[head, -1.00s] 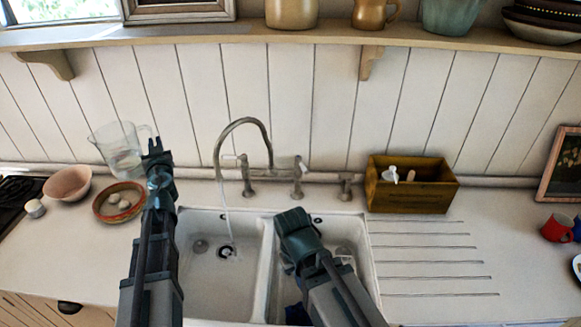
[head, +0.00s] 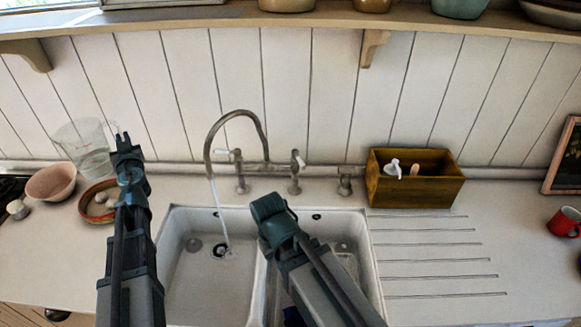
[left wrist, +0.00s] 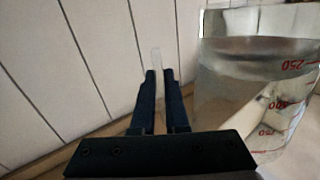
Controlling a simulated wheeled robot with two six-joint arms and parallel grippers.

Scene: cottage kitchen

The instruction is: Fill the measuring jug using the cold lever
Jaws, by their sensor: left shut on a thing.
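The clear measuring jug (head: 82,145) is at the back left of the counter, by the wall. In the left wrist view the jug (left wrist: 250,85) shows red marks, and a line that may be a liquid surface. My left gripper (head: 123,140) is shut on its clear handle, seen between the fingers (left wrist: 157,85). The tap (head: 235,115) runs a thin stream into the left basin. Its left lever (head: 222,152) points sideways and its right lever (head: 298,158) stands up; which is cold I cannot tell. My right gripper (head: 268,210) is over the sink divider, its fingers unclear.
A pink bowl (head: 50,184) and a brown dish (head: 92,212) stand near the jug, the dish partly behind my left arm. A wooden box (head: 415,190) stands right of the tap. The ribbed draining area (head: 430,260) is clear. A red mug (head: 563,222) is far right.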

